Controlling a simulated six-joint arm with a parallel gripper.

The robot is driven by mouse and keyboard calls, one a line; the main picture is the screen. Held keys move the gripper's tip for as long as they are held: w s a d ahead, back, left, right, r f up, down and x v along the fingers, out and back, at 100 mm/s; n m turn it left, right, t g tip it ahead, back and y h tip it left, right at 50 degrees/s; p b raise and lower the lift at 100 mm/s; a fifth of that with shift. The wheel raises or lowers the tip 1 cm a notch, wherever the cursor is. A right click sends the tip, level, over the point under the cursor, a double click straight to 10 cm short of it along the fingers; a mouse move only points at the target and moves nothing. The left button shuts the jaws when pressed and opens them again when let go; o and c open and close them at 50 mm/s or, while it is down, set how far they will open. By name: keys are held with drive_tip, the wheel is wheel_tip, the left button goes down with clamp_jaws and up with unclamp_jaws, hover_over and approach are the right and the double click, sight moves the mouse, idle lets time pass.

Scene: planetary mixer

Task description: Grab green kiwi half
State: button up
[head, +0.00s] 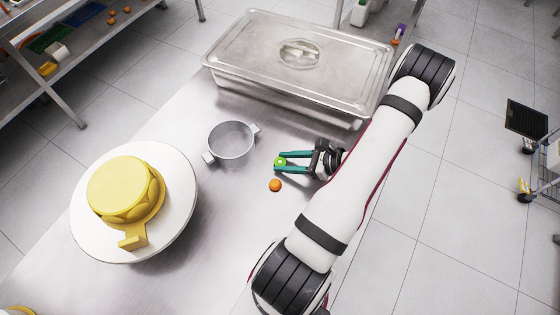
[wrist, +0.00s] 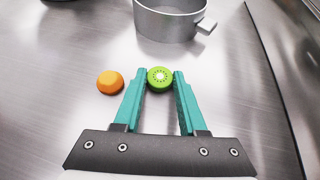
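The green kiwi half (head: 280,161) is small and round, with its pale-centred cut face showing; in the wrist view (wrist: 160,77) it sits between my fingertips. My gripper (head: 277,162) has two teal fingers, one on each side of the kiwi half; they also show in the wrist view (wrist: 160,76). The fingers are apart by about the kiwi half's width. I cannot tell whether both press on it or a thin gap remains. The gripper is low over the steel table, and I cannot tell whether the kiwi half touches the table.
An orange fruit piece (head: 275,185) lies beside the fingers, apart from them. A grey two-handled pot (head: 231,141) stands just beyond. A lidded steel tray (head: 300,55) fills the far end. A yellow form (head: 124,190) sits on a white round board (head: 180,215) at left.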

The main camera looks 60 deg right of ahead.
clamp_jaws()
